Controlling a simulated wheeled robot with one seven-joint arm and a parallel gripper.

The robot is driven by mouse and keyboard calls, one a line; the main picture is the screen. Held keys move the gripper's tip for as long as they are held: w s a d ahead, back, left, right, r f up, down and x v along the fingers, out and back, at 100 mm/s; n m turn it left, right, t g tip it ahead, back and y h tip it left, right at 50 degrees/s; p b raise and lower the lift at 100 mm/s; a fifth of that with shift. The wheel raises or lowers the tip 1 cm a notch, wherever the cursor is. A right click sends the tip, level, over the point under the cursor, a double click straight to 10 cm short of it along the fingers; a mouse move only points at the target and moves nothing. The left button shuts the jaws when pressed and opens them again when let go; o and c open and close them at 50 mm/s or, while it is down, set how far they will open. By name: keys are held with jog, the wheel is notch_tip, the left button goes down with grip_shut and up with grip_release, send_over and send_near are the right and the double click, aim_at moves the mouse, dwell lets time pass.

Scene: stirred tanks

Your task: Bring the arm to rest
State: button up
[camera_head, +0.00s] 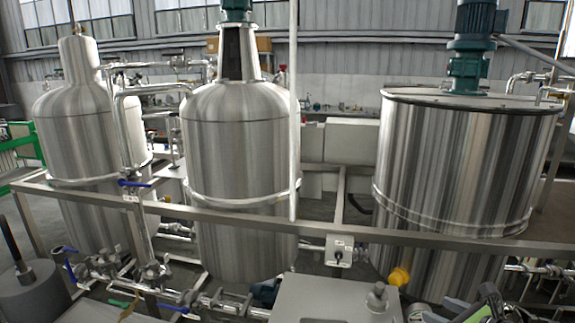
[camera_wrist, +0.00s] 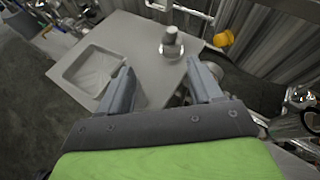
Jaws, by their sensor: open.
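My gripper (camera_wrist: 163,82) is open in the wrist view, its two grey fingers apart with nothing between them. It is over a grey flat surface (camera_wrist: 148,55) with a shallow square recess (camera_wrist: 88,72) at the left. A small grey knob-topped fitting (camera_wrist: 172,42) stands on that surface, beyond the fingertips. In the head view, part of my arm shows at the lower right corner. The fingers cannot be made out there.
Three steel tanks stand behind a metal rail: left (camera_head: 75,125), middle (camera_head: 238,135) and right (camera_head: 455,160). Pipes and blue-handled valves (camera_head: 135,183) run low at the left. A yellow knob (camera_head: 399,277) is near the grey top (camera_head: 325,300). A switch box (camera_head: 339,250) hangs on the rail.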

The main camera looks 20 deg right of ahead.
jog(key=w+a+r+n+g+b, duration=0.1)
jog(key=w+a+r+n+g, duration=0.15)
jog(key=a+n, duration=0.7)
jog(key=w+a+r+n+g+b, duration=0.15)
jog(key=a+n+g, duration=0.4)
jog(key=a, duration=0.75)
jog(key=s+a+r+n+h, duration=0.1)
jog(key=s+a+r+n, duration=0.2)
jog(key=s+a+n, duration=0.8)
jog(key=shift+s+r+n+t, duration=0.3)
jog(key=shift+n, duration=0.6)
jog(key=shift+o, duration=0.7)
jog(key=s+n, duration=0.5)
jog(key=s, duration=0.2)
jog(key=shift+s+a+f+n, duration=0.25)
jog(key=shift+s+a+n, duration=0.05)
jog(key=shift+a, duration=0.1)
jog(key=shift+o, duration=1.2)
jog(key=shift+s, duration=0.1)
jog(key=o, duration=0.3)
